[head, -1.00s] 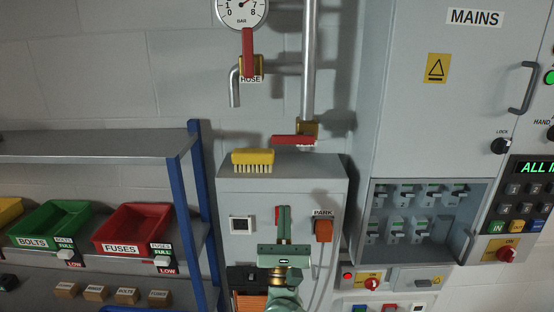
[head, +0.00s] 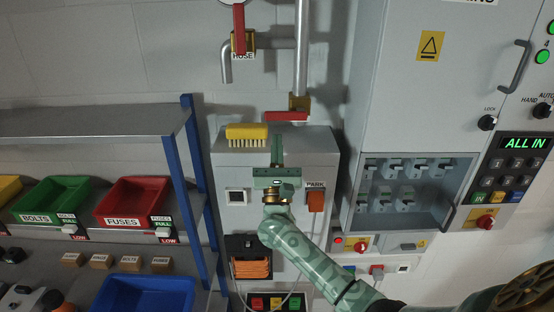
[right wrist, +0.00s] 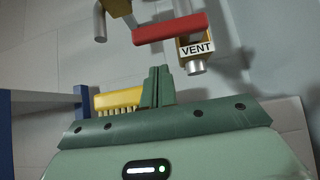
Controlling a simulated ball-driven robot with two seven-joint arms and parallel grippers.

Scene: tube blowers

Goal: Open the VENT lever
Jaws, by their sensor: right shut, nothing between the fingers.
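The VENT lever (head: 286,116) is a red handle lying level, reaching left from its brass valve body (head: 299,102) at the foot of a vertical steel pipe. It also shows in the right wrist view (right wrist: 170,28), beside the white VENT label (right wrist: 197,49). My green right gripper (head: 277,140) is shut and empty, fingers pointing up, just below and slightly left of the lever. In the right wrist view its fingertips (right wrist: 157,70) are below the red handle, with a visible gap. My left gripper is not in view.
A yellow brush (head: 247,132) lies on the grey cabinet (head: 225,175), close left of my fingers. The red HOSE lever (head: 239,28) hangs upper left. A blue-posted shelf (head: 170,165) stands left; a tall MAINS cabinet (head: 400,90) stands right.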

